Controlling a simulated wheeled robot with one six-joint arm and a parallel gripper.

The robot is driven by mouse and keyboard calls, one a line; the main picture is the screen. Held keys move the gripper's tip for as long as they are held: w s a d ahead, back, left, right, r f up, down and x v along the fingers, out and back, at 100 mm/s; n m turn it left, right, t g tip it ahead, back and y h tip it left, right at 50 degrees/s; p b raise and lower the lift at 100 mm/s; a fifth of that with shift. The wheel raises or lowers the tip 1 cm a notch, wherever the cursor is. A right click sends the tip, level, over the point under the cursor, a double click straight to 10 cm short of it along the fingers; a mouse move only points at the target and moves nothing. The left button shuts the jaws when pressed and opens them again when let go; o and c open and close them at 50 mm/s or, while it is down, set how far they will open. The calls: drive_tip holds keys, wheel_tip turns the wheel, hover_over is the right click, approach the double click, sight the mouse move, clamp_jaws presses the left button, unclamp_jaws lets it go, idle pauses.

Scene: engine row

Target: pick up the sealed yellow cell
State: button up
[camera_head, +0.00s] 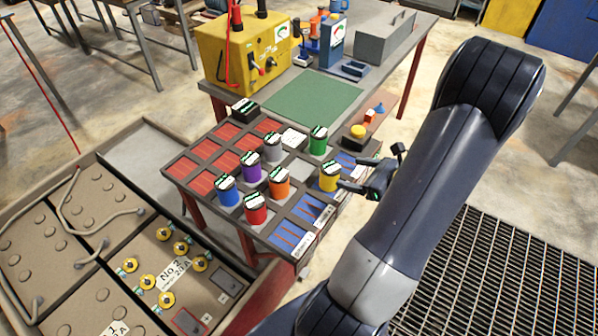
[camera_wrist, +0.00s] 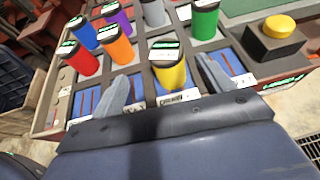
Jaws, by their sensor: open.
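The yellow cell (camera_head: 329,178) stands upright in a compartment at the right front of the dark rack (camera_head: 190,153). It has a dark top with a pale and green label. In the wrist view the yellow cell (camera_wrist: 170,76) appears between my two fingers, beyond their tips. My gripper (camera_head: 358,177) is open and empty, just right of the cell in the head view. In the wrist view my gripper (camera_wrist: 163,84) has its fingers spread wide, one to each side of the cell, and no contact is visible.
Red (camera_head: 255,209), orange (camera_head: 275,182), blue (camera_head: 228,190), purple (camera_head: 251,166), grey (camera_head: 272,147) and green (camera_head: 318,141) cells stand in the rack. A yellow button (camera_head: 357,131) on a dark block is behind. A yellow tester (camera_head: 228,57) stands on the bench.

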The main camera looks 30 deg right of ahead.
sight(326, 166)
drive_tip(key=shift+m+t+h, duration=0.3)
drive_tip(key=shift+m+h, duration=0.1)
drive_tip(key=shift+m, duration=0.2)
drive_tip(key=x, duration=0.5)
drive_tip(key=shift+w+d+f+p, duration=0.25)
drive_tip(key=shift+d+f+p, duration=0.1)
drive_tip(key=shift+f+p, duration=0.05)
drive_tip(key=p+x, duration=0.1)
drive_tip(key=x, duration=0.3)
drive_tip(key=shift+w+a+f+p, duration=0.1)
drive_tip(key=shift+w+a+p, duration=0.05)
drive_tip(key=shift+a+p, duration=0.25)
drive_tip(key=shift+w+f, duration=0.2)
drive_tip(key=shift+w, duration=0.2)
drive_tip(key=shift+c, duration=0.4)
drive_tip(key=c, duration=1.5)
drive_tip(key=shift+r, duration=0.15)
